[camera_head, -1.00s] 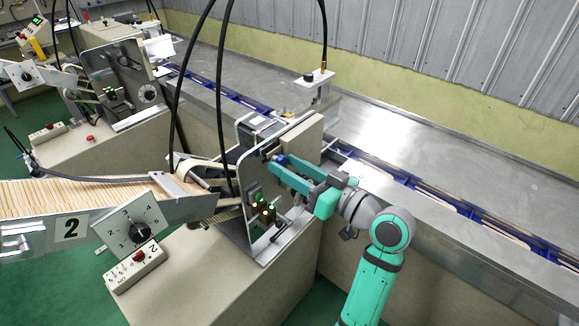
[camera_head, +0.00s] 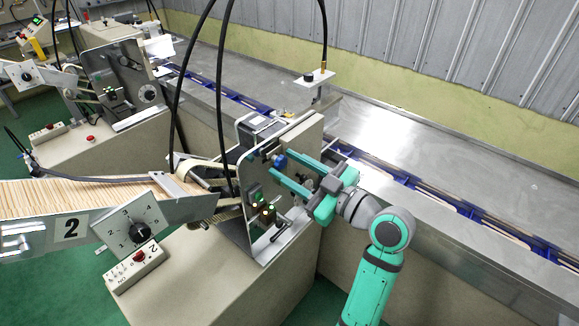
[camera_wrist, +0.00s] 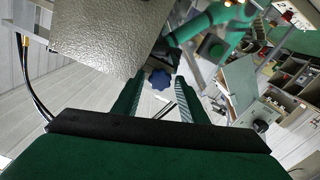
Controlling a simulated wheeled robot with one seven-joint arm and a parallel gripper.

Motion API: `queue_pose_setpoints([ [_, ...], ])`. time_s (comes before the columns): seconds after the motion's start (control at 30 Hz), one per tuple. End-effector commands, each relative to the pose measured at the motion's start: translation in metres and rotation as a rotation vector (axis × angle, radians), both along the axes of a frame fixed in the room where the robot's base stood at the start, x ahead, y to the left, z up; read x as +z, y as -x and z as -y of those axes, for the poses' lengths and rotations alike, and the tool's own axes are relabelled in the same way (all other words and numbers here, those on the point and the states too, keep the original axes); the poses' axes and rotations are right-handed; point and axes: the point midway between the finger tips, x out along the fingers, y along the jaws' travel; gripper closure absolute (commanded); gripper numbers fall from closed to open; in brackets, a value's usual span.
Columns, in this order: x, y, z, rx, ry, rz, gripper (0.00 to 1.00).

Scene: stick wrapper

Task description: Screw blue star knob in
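The blue star knob (camera_head: 280,161) sits on the upright metal plate of the wrapper machine. It also shows in the wrist view (camera_wrist: 160,79), between my fingers and beyond their tips. My gripper (camera_head: 283,168) is open in front of the plate, one teal finger above and one below, with a clear gap between them. In the wrist view my gripper (camera_wrist: 157,80) has its two fingers spread on either side of the knob, apart from it. The knob's shaft is hidden.
The metal plate (camera_head: 240,215) carries green lit switches (camera_head: 265,212) and a black lever (camera_head: 279,233) below my gripper. A steel conveyor with a blue track (camera_head: 400,180) runs behind. Black cables (camera_head: 219,100) hang at the left. A stick feeder (camera_head: 90,195) is at the left.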

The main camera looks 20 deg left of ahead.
Motion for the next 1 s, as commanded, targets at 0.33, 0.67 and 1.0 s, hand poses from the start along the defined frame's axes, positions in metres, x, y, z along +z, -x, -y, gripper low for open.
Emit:
queue_pose_setpoints([
  [0.33,0.0000,0.0000,-0.0002,0.000,-0.002,-0.007,0.98],
  [0.67,0.0000,0.0001,-0.0001,0.000,-0.114,-0.308,0.98],
  [1.0,0.0000,0.0000,-0.0001,0.000,-0.249,-0.679,0.98],
])
